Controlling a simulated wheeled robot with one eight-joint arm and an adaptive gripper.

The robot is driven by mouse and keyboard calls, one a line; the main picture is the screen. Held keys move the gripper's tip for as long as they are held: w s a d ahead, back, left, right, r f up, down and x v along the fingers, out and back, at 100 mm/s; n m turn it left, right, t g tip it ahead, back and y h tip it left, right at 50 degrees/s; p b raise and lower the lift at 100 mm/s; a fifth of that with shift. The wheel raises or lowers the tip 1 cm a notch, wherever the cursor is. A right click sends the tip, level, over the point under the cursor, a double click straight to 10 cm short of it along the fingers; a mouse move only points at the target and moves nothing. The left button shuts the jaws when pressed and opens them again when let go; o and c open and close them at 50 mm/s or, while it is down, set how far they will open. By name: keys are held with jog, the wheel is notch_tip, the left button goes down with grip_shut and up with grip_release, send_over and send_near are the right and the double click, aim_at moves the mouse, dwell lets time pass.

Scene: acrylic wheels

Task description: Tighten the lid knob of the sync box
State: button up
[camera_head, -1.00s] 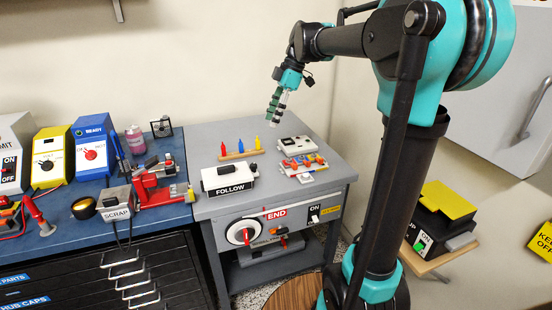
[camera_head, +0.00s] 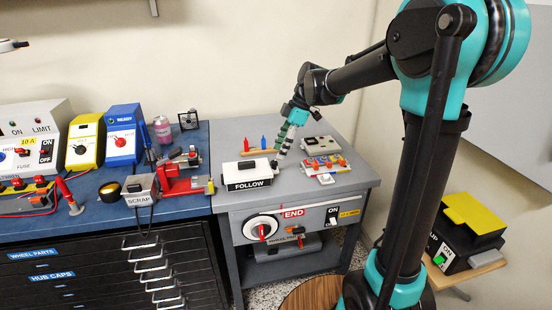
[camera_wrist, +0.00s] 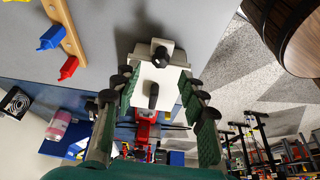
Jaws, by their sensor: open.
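No label reading "sync" is legible. A white box marked FOLLOW (camera_head: 248,183) stands on the grey bench, with a black knob (camera_head: 247,164) on its top. In the wrist view the white box (camera_wrist: 172,76) lies between my fingers in the picture, with the black lid knob (camera_wrist: 153,96) upright near its middle. A second black knob (camera_wrist: 160,54) sticks out at the box's end. My gripper (camera_head: 280,152) is open and empty, above and just right of the box, pointing down. Its green-padded fingers show either side of the box in the wrist view (camera_wrist: 156,84). Contact is not visible.
A wooden rack with coloured pegs (camera_head: 257,152) stands close behind the box. A panel with coloured parts (camera_head: 325,164) and a grey-white device (camera_head: 319,144) lie to the right. A red vise-like tool (camera_head: 183,180) is at left.

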aim_at(274, 161)
jog(key=shift+x, duration=2.25)
grip_shut()
